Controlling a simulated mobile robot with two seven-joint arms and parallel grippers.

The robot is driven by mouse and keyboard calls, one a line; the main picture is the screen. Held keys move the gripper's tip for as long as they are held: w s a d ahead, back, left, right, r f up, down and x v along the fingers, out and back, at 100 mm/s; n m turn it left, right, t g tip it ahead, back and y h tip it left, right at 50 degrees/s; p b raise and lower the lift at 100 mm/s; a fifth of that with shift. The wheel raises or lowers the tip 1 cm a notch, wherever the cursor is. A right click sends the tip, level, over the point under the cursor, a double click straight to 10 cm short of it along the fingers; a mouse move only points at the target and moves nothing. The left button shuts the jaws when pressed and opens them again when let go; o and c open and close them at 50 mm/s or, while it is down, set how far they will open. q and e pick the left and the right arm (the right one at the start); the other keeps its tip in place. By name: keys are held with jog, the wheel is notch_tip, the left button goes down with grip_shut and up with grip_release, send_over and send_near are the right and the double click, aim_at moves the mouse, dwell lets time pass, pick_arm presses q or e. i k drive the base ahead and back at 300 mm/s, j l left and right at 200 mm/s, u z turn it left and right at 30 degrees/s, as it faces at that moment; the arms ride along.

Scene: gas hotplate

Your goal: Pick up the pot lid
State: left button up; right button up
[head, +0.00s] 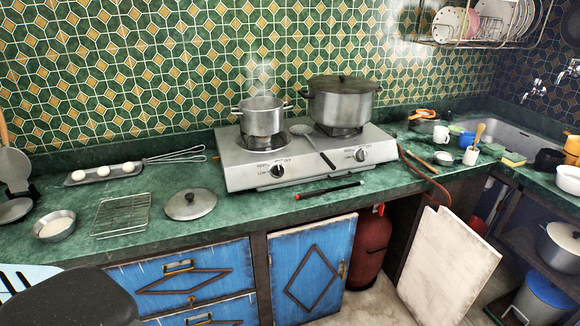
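A round grey metal pot lid (205,206) with a dark knob on top lies flat on the green counter, left of the hotplate and near the front edge. Nothing covers it. A small open pot (262,122) steams on the left burner of the gas hotplate (240,176). A larger pot (345,106) on the right burner has a dark lid (343,82) on it. Neither of my grippers' fingers shows. A dark rounded shape at the bottom left may be part of my arm.
A wire rack (122,214) and a small bowl (54,226) lie left of the lid. A tray with eggs (103,172) and a whisk (178,156) lie behind. A black-and-red stick (328,190) lies in front of the hotplate. Counter around the lid's right is clear.

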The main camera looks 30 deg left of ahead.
aim_at(193, 203)
jog(key=u, duration=1.75)
